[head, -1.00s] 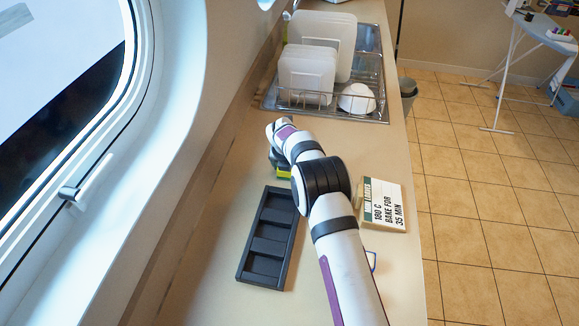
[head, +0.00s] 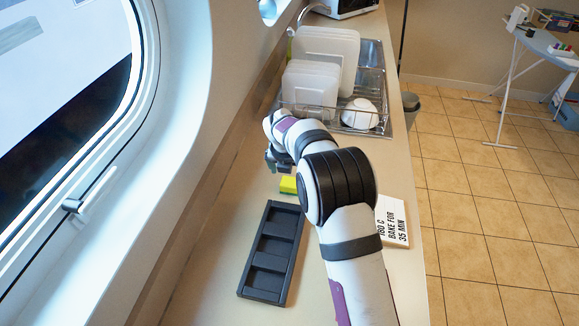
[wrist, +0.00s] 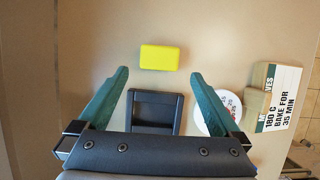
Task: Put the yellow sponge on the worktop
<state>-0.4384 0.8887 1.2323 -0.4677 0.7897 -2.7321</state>
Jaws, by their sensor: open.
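The yellow sponge (head: 289,185) lies flat on the beige worktop (head: 225,215), just beyond the dark tray. It also shows whole in the wrist view (wrist: 160,57), with bare worktop around it. My gripper (head: 278,160) is above the worktop near the sponge. In the wrist view its two green fingers (wrist: 160,76) are spread wide with nothing between the tips, and the sponge shows apart from them, past the tips.
A dark tray with compartments (head: 250,279) lies nearer. A recipe sign (head: 393,222) stands at right, beside a round white dial (wrist: 213,112) in the wrist view. A dish rack (head: 373,88) with white boards and a bowl (head: 360,114) is behind. The window wall bounds the left.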

